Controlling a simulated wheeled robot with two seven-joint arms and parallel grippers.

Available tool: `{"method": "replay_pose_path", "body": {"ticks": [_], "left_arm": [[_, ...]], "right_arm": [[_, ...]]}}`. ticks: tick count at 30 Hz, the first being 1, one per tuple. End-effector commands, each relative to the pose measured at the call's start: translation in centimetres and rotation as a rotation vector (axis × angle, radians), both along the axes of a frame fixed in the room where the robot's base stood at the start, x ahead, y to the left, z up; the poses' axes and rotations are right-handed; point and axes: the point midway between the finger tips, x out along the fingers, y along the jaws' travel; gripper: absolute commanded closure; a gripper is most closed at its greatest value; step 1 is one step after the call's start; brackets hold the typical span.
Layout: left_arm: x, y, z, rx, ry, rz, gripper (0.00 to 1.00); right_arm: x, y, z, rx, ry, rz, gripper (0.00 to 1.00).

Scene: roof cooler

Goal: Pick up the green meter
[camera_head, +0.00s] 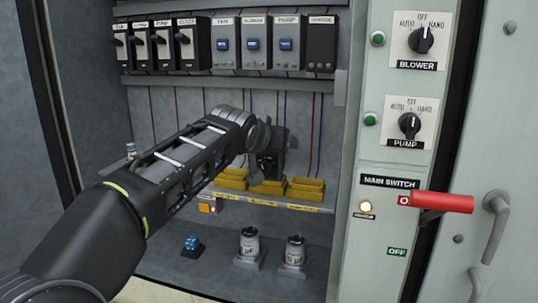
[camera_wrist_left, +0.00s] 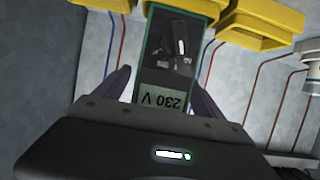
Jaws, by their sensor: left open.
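The green meter (camera_head: 279,164) is mostly hidden behind my left gripper in the head view, above the yellow bins. In the left wrist view, the meter (camera_wrist_left: 151,72) shows its black dial and an upside-down display reading 230 V. My left gripper (camera_head: 270,142) is open, with one finger on each side of the meter in the wrist view (camera_wrist_left: 163,85). Gaps show between the fingers and the meter's sides, so I see no grip on it. My right gripper is not in view.
Yellow bins (camera_head: 304,189) sit on a labelled shelf (camera_head: 285,207) around the meter. Switches and breakers (camera_head: 227,44) line the rail above, with wires below it. Two capacitors (camera_head: 249,243) and a blue-knobbed part (camera_head: 192,243) stand below. A red main switch handle (camera_head: 443,202) projects at right.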

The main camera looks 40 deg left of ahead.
Motion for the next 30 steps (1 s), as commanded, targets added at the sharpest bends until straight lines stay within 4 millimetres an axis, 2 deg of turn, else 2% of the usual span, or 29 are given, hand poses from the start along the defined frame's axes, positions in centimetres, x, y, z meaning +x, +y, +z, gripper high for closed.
{"method": "replay_pose_path", "body": {"ticks": [7, 30], "left_arm": [[-0.02, -0.01, 0.01, 0.0, 0.0, 0.0, 0.21], [-0.02, -0.01, 0.01, 0.0, 0.0, 0.0, 0.84]], "right_arm": [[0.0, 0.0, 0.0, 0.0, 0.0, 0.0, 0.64], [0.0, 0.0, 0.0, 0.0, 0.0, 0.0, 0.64]]}}
